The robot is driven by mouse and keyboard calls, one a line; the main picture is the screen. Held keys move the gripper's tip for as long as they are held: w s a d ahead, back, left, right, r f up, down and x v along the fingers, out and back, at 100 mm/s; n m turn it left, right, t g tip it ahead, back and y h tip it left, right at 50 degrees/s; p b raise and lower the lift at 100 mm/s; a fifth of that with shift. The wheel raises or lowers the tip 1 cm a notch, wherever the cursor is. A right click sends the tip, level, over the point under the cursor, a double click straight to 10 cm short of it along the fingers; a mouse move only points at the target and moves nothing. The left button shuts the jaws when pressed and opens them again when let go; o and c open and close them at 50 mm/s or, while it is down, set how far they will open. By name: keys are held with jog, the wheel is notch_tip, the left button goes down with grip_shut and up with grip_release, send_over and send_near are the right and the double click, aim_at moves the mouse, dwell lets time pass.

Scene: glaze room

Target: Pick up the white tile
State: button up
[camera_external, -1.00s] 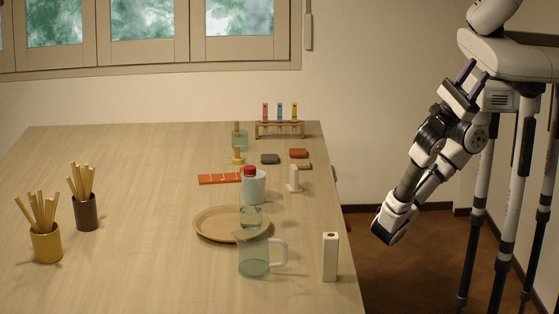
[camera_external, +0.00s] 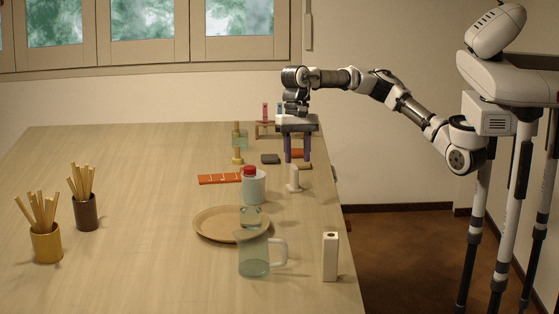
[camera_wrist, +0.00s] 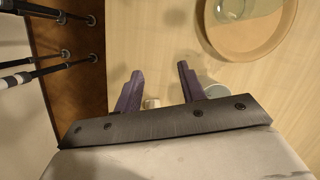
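I cannot make out a flat white tile in either view. A small white upright piece (camera_external: 294,180) on a foot stands near the table's right edge; I cannot tell whether it is the tile. My gripper (camera_external: 297,159) points down over the table, behind and above this piece, with its two purple fingers apart and nothing held between them. A dark grey tile (camera_external: 270,158) and an orange-red tile (camera_external: 299,153) lie by the fingers.
A test-tube rack (camera_external: 262,132) stands behind my gripper. A red-capped bottle (camera_external: 250,180), a round tray (camera_external: 207,226), a glass jug (camera_external: 254,260) and a white box (camera_external: 330,258) stand nearer. Stick-filled cups (camera_external: 46,245) are at left. The table's middle left is clear.

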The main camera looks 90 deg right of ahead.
aim_at(294, 167)
jog(key=d+r+m+h, duration=0.1)
jog(key=d+m+h, duration=0.15)
jog(key=d, duration=1.05)
jog(key=shift+n+h, duration=0.25)
jog(key=shift+n, duration=0.2)
notch_tip(294, 167, down, 7)
jog(key=shift+f+p, duration=0.15)
jog(key=shift+p, duration=0.2)
jog(key=shift+w+d+f+p, duration=0.1)
jog(key=shift+f+p, duration=0.4)
jog(key=shift+f, duration=1)
jog(key=shift+d+f+p, duration=0.1)
jog(key=shift+f+p, duration=0.4)
jog(key=shift+f, duration=0.95)
grip_shut()
